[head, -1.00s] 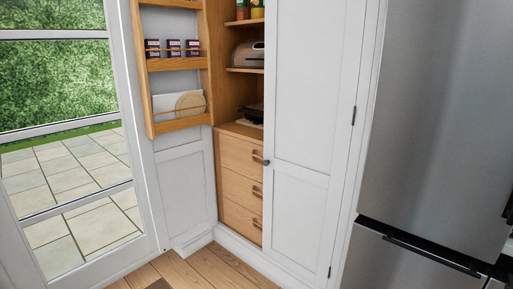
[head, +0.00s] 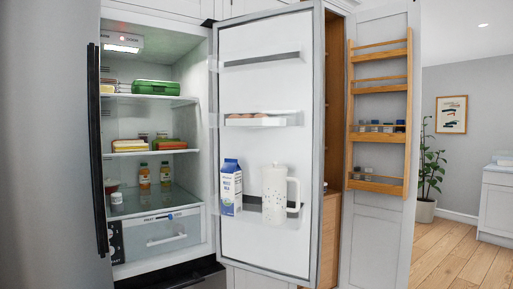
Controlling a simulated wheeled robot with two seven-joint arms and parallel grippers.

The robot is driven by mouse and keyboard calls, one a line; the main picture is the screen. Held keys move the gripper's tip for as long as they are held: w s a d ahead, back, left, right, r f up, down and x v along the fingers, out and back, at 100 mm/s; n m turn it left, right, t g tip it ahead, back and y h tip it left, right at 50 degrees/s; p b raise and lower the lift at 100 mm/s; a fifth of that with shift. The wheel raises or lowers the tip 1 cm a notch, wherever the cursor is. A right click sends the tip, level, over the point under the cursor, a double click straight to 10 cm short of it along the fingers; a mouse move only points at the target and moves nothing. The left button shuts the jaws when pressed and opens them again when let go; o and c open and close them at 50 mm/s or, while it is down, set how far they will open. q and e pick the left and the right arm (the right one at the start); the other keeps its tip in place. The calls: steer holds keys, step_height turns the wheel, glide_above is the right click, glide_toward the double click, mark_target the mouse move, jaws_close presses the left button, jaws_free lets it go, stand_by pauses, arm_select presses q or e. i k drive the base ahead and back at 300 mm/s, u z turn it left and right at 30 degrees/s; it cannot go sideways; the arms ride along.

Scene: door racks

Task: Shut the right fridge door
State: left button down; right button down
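The right fridge door (head: 262,145) stands wide open in the head view, swung out to the right of the fridge interior (head: 150,150). Its inner face shows, with a milk carton (head: 230,187) and a white pitcher (head: 275,193) on the lower shelf and what look like eggs on the shelf above. A closed steel door (head: 45,150) with a dark vertical handle (head: 97,150) fills the left side. Neither of my grippers is in view.
An open cupboard door with a wooden rack (head: 380,120) of small jars stands to the right, close to the fridge door. Free wooden floor (head: 460,255), a potted plant (head: 427,180) and a white cabinet (head: 497,205) lie further right.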

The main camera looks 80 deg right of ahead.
mark_target(271, 62)
steer(key=z, duration=3.9)
steer(key=i, duration=3.95)
steer(key=u, duration=4)
steer(key=i, duration=0.95)
steer(key=z, duration=0.05)
